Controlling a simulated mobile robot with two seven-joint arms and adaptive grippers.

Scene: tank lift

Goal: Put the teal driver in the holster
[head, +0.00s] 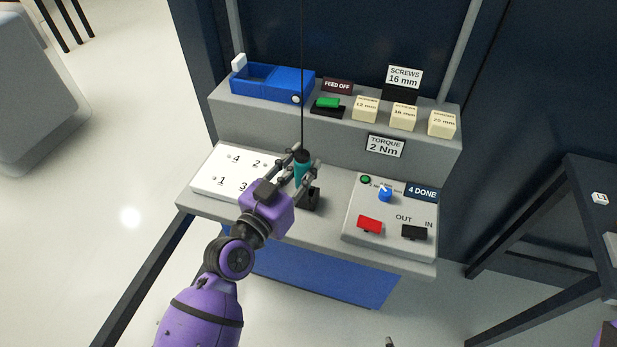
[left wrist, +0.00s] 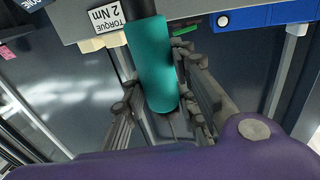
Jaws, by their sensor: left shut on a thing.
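The teal driver (head: 302,170) stands upright in the head view, with a thin dark cord running up from its top. My left gripper (head: 299,164) is shut on the driver, its fingers on either side of the teal body. In the left wrist view the teal driver (left wrist: 154,65) lies between the fingers. The black holster (head: 310,199) sits on the bench just below the driver in the head view. The driver's lower end is partly hidden, and I cannot tell whether it is inside the holster. Only a small grey tip at the bottom edge may be my right gripper.
A white plate (head: 213,186) with numbered spots 1 to 4 lies left of the holster. A grey control panel (head: 354,228) stands right, with a blue knob and red and black buttons. Behind, the raised shelf (head: 275,117) holds a blue bin (head: 262,85) and several cream boxes (head: 365,109).

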